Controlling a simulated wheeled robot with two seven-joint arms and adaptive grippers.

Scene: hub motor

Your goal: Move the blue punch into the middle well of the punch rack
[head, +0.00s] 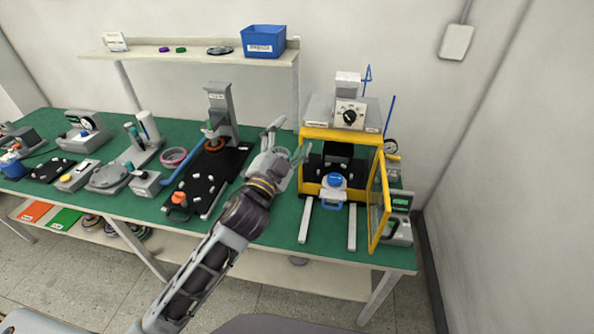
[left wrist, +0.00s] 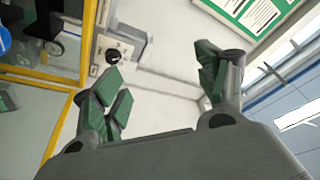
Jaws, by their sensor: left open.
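My left gripper (head: 287,140) is open and empty in the head view, raised over the back of the green bench just left of the yellow-framed press. Its green-padded fingers are spread apart in the left wrist view (left wrist: 160,78). A blue round-topped piece (head: 334,181), perhaps the blue punch, sits on a white body inside the press opening, apart from the gripper. Part of a blue piece (left wrist: 4,40) shows at the left edge of the wrist view. I cannot tell for certain which small stand is the punch rack. My right gripper is not in view.
The press (head: 314,134) has its yellow-framed door (head: 378,200) swung open to the right. Two pale rails (head: 305,220) run in front. A black plate (head: 215,172) with small parts lies left of my arm. A blue bin (head: 263,42) stands on the back shelf.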

